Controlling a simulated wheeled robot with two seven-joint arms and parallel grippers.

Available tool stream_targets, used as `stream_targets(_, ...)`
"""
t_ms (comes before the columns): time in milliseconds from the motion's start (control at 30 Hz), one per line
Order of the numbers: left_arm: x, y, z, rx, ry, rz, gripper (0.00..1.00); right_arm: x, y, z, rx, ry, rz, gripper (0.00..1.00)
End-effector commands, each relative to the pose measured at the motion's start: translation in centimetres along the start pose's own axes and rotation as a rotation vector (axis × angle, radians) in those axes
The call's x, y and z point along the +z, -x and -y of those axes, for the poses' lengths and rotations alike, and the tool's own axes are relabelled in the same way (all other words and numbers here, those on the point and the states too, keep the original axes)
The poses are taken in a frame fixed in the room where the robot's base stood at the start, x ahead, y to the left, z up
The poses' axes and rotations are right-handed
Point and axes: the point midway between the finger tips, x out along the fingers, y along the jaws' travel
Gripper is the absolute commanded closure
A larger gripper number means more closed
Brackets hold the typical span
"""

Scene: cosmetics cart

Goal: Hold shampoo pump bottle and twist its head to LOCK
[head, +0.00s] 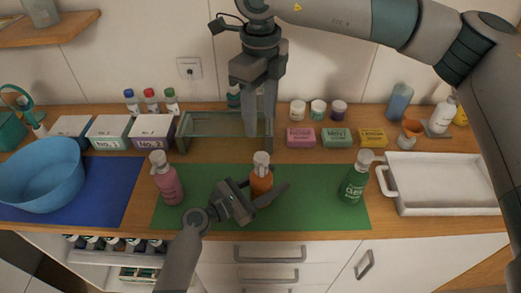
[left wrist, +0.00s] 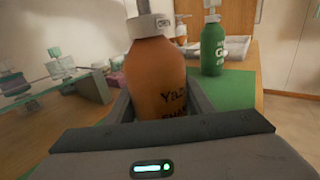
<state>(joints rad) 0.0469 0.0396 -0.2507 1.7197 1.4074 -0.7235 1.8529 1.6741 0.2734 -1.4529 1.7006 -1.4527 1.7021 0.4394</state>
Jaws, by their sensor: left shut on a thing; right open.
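Three pump bottles stand on the green mat (head: 305,215): a pink one (head: 167,185) at left, an orange one (head: 261,183) in the middle and a green one (head: 354,185) at right. Which one the task means by shampoo, I cannot tell. My left gripper (head: 263,195) is shut around the orange bottle's body. In the left wrist view the orange bottle (left wrist: 157,80) stands upright between the fingers, its pale pump collar (left wrist: 148,25) above them; the pump top is cut off. My right gripper (head: 262,110) is open and empty, pointing down above and behind the orange bottle's pump head.
A glass rack (head: 215,125) stands behind the mat. Pink, green and yellow boxes sit right of it. A white tray (head: 440,205) is at right and a blue bowl (head: 40,180) at left.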

Motion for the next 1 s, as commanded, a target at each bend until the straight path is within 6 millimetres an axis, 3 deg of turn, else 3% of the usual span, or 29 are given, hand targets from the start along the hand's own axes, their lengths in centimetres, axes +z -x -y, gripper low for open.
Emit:
stream_targets(700, 0.0, 0.0, 0.0, 0.0, 0.0, 0.001, 0.84, -0.1, -10.0, 0.0, 0.002, -0.001, -0.002, 0.51)
stream_targets(1000, 0.0, 0.0, 0.0, 0.0, 0.0, 0.0, 0.84, 0.0, -11.4, 0.0, 0.001, 0.0, 0.001, 0.51)
